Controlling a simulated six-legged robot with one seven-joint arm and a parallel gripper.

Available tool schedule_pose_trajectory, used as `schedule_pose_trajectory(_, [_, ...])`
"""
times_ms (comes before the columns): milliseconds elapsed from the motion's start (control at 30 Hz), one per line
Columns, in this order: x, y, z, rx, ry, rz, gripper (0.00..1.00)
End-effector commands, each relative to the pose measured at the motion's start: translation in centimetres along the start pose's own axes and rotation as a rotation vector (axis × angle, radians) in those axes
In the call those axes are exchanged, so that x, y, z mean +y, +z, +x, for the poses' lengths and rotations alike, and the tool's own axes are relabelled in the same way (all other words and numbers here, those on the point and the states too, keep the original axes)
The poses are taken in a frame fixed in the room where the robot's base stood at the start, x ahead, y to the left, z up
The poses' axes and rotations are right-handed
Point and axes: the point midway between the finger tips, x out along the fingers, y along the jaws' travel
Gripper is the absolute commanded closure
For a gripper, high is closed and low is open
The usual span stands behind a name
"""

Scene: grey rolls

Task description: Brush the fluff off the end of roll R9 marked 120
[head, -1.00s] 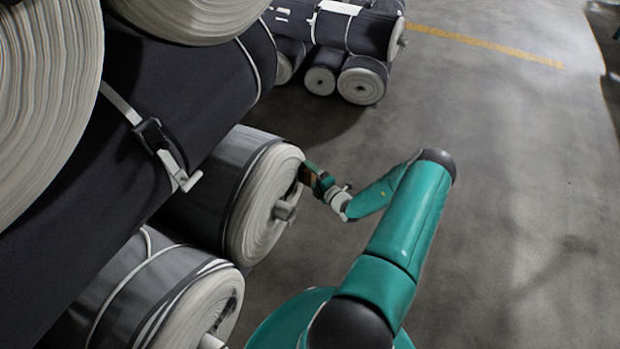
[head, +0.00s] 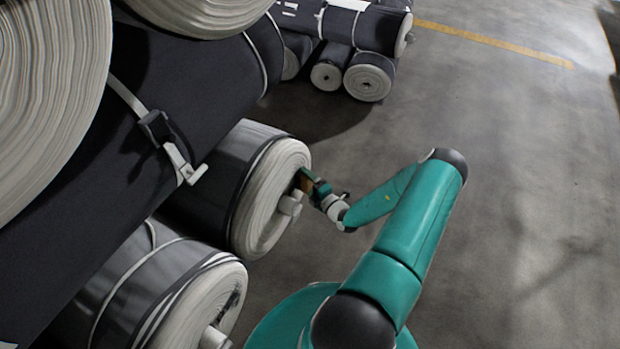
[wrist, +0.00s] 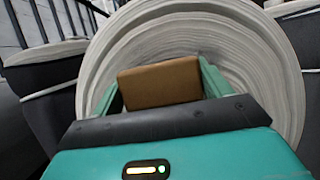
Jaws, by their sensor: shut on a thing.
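The pale, layered end of a grey roll (head: 262,215) faces my arm in the head view, with a short core stub (head: 290,204) sticking out. I cannot read any number on it, nor make out fluff. My gripper (head: 309,184) is at the right part of this end, just above the stub. It is shut on a brown block-like brush (wrist: 160,84), seen between the green fingers in the wrist view. The brush hides part of the roll end (wrist: 255,60) behind it. I cannot tell whether it touches the face.
Another roll (head: 205,300) lies nearer, with a dark smudge on its end. Large strapped rolls (head: 200,85) rise at the left, a buckle strap (head: 165,145) hanging from one. More rolls (head: 369,80) are stacked behind. The floor (head: 530,200) at right is clear.

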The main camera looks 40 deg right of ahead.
Motion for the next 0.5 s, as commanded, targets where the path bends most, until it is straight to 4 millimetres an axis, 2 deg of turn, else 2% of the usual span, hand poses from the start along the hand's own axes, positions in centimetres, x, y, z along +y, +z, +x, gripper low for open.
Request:
schedule_pose_trajectory(267, [0.1, -2.1, -0.8, 0.003, 0.001, 0.002, 0.41])
schedule_pose_trajectory(500, [0.5, -2.3, -1.0, 0.002, 0.002, 0.000, 0.41])
